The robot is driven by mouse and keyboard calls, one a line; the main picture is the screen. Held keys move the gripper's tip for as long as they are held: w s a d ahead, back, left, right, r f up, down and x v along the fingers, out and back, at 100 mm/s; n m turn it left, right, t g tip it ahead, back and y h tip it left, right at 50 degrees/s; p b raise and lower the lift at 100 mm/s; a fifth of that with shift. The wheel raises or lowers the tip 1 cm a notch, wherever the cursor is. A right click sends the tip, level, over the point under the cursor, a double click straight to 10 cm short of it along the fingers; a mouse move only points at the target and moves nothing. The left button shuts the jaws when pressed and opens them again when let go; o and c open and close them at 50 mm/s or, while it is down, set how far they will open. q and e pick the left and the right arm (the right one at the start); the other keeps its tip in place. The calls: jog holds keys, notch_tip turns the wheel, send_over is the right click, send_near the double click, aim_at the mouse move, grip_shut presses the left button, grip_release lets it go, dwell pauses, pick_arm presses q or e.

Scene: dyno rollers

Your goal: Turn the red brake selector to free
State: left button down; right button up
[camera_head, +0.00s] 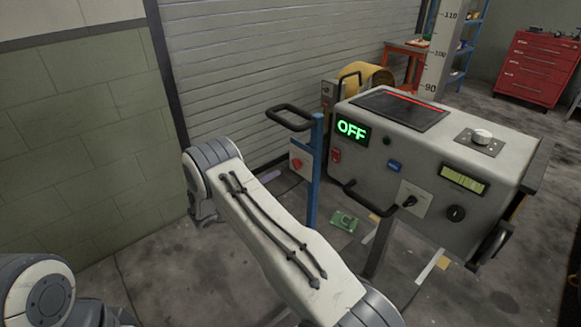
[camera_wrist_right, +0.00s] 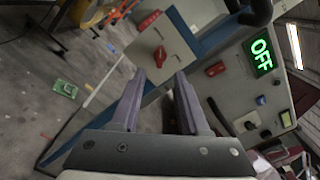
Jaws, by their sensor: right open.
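A red knob (camera_head: 296,164), which looks like the brake selector, sits on a small pale box (camera_head: 305,153) fixed to a blue post (camera_head: 317,170). In the right wrist view the knob (camera_wrist_right: 160,57) shows just beyond my right gripper (camera_wrist_right: 159,77), whose two purple fingers are apart with nothing between them. The knob seems in front of the fingertips, with a gap. A second red part (camera_wrist_right: 148,20) shows on the same box. In the head view my arm hides most of the right gripper; a purple finger (camera_head: 270,176) shows left of the box. My left gripper is out of view.
A grey console (camera_head: 440,135) stands right of the post, with a green OFF display (camera_head: 352,130), a red switch (camera_head: 336,156) and a black handle (camera_head: 362,198). A black handle (camera_head: 290,117) tops the post. A green item (camera_head: 344,221) lies on the floor.

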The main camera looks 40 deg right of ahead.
aim_at(293, 164)
jog(key=d, duration=0.3)
jog(key=d+p, duration=0.1)
jog(key=d, duration=0.5)
jog(key=shift+w+d, duration=0.1)
jog(key=shift+w, duration=0.25)
jog(key=shift+c, duration=0.3)
grip_shut()
